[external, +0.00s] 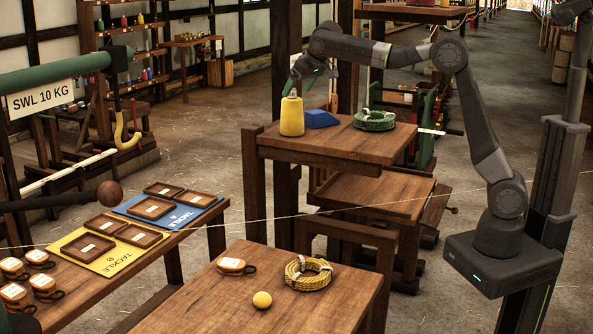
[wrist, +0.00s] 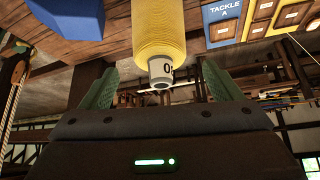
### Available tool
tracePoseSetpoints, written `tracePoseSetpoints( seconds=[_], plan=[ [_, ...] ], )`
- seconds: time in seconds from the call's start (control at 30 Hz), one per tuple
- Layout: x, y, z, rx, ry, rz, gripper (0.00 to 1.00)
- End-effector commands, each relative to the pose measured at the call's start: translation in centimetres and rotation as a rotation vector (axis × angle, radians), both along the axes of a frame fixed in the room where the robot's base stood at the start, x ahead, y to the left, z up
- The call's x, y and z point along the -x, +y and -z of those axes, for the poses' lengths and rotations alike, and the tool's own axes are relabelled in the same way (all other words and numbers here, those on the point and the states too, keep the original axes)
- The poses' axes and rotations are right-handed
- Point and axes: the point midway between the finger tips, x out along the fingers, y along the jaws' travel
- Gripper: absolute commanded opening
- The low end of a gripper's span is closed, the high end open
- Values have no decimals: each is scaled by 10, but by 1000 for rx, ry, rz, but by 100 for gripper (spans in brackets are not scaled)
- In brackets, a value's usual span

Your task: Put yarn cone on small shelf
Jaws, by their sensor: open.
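The yellow yarn cone (external: 291,117) stands upright near the left edge of a raised wooden tabletop (external: 345,142). My gripper (external: 299,82) is just above its top, tilted downward. In the wrist view the cone (wrist: 158,30) shows its narrow white end with dark print. That end lies between the two green fingers of my gripper (wrist: 160,88), which are apart, with clear gaps on both sides. No grip is on the cone. A lower wooden surface (external: 370,192) sits below the tabletop; I cannot tell which surface is the small shelf.
A blue wedge (external: 320,118) stands close to the right of the cone, with a green rope coil (external: 374,120) beyond. The front table holds a yellow rope coil (external: 308,272) and a yellow ball (external: 262,300). A thin line crosses in front of the raised table.

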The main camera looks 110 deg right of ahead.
Motion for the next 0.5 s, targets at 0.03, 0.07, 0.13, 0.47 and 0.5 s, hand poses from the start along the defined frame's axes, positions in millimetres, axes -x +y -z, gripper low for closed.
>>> tracePoseSetpoints(
  seconds=[0.03,0.07,0.13,0.47,0.5],
  plan=[
    [3,6,-9,2,-3,-1,85],
    [4,8,-15,2,-2,-1,85],
    [8,15,-27,3,-3,-1,85],
    [17,30,-54,0,0,0,85],
    [17,31,-55,0,0,0,85]
  ],
)
